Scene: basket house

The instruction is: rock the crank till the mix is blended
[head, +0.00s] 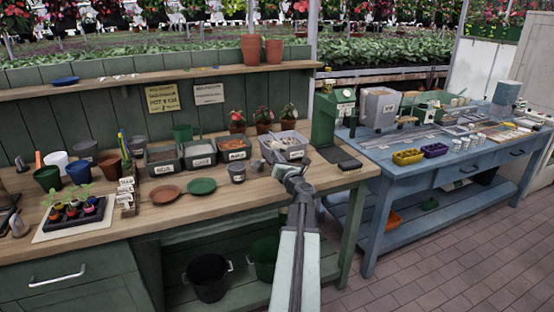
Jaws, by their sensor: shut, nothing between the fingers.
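A green boxy machine (325,118) with a pale label stands at the right end of the wooden bench (220,205). Small parts show on its right side, but I cannot tell whether one is the crank. No mix can be made out inside it. My gripper (275,152) is shut and empty, at the front of a grey bin (294,154) of pale material, left of the machine. I cannot tell whether it touches the bin. My arm hides part of the bench front.
Several labelled bins, including one with a red-brown fill (234,155), line the bench. Terracotta (165,194) and green (202,186) saucers lie in front. A dark flat tray (338,155) lies before the machine. A blue table (395,172) stands right, across a gap.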

